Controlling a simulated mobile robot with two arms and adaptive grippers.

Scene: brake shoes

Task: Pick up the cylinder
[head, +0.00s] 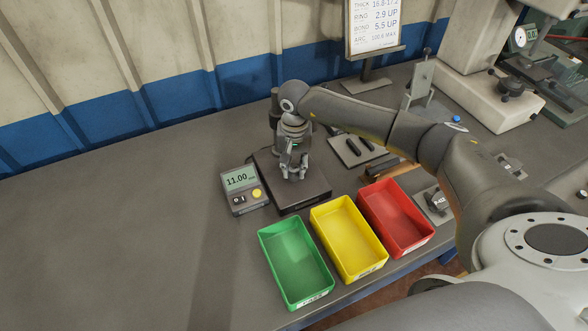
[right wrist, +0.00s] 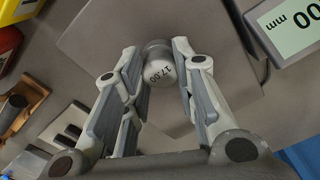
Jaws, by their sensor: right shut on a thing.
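My right gripper (head: 294,173) points down over the dark square plate (head: 310,192) of the measuring stand. In the right wrist view, the gripper (right wrist: 160,65) has its two fingers on either side of a small metal cylinder (right wrist: 159,72) and is shut on it. In the head view the fingers mostly hide the cylinder. My left gripper is not in view.
A display box (head: 244,188) reading 11.00 stands left of the plate. Green (head: 269,243), yellow (head: 324,221) and red (head: 372,200) bins stand in front. A sign (head: 375,25) and machines (head: 490,80) stand at the back right. The left of the bench is clear.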

